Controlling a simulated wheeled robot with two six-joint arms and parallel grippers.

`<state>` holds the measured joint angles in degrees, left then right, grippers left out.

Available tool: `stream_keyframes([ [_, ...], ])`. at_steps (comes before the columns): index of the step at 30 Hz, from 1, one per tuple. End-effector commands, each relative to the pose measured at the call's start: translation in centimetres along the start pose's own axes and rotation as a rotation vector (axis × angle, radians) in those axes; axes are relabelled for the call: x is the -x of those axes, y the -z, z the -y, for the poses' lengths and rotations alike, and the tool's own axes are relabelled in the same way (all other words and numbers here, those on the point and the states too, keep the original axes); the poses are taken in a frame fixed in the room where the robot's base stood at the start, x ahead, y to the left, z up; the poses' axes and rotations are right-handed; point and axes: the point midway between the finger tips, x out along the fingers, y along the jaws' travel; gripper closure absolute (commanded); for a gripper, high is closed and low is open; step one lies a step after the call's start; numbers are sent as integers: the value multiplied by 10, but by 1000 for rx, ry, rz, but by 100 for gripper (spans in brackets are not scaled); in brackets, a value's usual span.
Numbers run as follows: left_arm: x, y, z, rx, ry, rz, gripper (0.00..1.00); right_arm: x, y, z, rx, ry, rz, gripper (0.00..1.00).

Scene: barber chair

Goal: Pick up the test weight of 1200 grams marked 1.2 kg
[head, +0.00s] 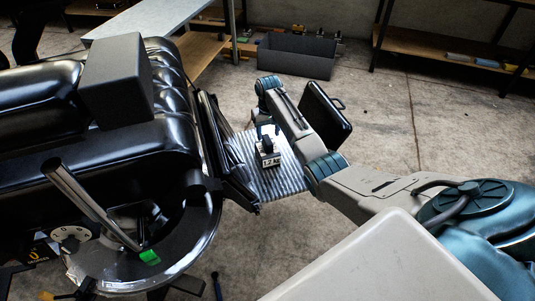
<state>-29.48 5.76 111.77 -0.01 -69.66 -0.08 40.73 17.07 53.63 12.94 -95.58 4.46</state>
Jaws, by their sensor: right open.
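The test weight (270,159) sits on the ribbed metal footrest of the barber chair. It is a small dark block with a pale label reading 1.2 kg on its front. My right gripper (265,133) points down from the end of my right arm, open, right at the top of the weight. Whether the fingers touch the weight cannot be told at this size. My left gripper is not in view.
The black barber chair (175,145) fills the left, with its footrest (285,183) reaching to the middle. A black case (327,117) stands just right of the footrest. A grey bin (296,56), a table (150,16) and shelves (440,52) are behind.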

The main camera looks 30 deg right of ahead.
Motion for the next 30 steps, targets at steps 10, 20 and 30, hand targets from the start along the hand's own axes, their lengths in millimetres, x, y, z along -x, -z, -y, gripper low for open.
stream_keyframes([
  [10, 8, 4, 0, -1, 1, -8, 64, -45, -2, 4, 0, 0, 1, 49],
  [20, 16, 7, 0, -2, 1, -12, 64, -52, -2, 4, 1, 0, -1, 49],
  [30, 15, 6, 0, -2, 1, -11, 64, -52, -2, 4, 1, 0, -1, 100],
])
